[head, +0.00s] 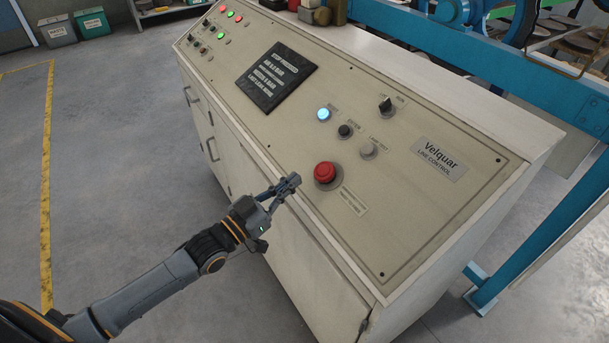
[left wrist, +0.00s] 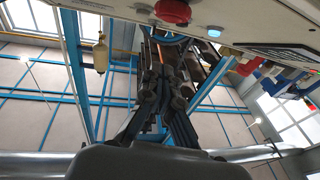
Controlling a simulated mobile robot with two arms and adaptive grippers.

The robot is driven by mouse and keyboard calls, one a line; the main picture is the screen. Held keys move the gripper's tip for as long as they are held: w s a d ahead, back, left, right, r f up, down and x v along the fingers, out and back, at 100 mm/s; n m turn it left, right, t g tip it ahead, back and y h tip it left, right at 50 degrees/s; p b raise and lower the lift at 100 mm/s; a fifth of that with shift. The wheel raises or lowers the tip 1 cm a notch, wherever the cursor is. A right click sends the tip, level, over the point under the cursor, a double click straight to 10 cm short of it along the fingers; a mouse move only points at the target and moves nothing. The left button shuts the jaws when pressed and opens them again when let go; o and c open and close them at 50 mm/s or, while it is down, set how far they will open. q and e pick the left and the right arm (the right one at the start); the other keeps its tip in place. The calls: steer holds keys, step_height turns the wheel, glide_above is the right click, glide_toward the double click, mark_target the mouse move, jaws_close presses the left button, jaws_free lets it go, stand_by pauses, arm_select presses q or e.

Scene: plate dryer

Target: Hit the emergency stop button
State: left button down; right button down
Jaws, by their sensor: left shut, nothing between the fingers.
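The red emergency stop button (head: 325,172) stands on the sloped beige control panel (head: 422,212), below the other controls in the head view. It also shows at the top of the left wrist view (left wrist: 173,11). My left gripper (head: 293,181) is shut and empty. In the head view its tips are just left of the button, at the panel's front edge, and look apart from the button. The gripper's dark fingers (left wrist: 158,75) also show in the left wrist view, pointing up the picture. My right gripper is not in view.
Near the button are a lit blue button (head: 323,114), a black button (head: 345,131), a pale button (head: 368,149) and a black rotary switch (head: 386,104). A dark display (head: 277,76) sits farther left. Blue framing (head: 520,235) stands at right. Grey floor (head: 120,150) is open at left.

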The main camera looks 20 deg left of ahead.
arm_select(q)
steer(key=shift+v, duration=1.6)
steer(key=shift+r, duration=0.15)
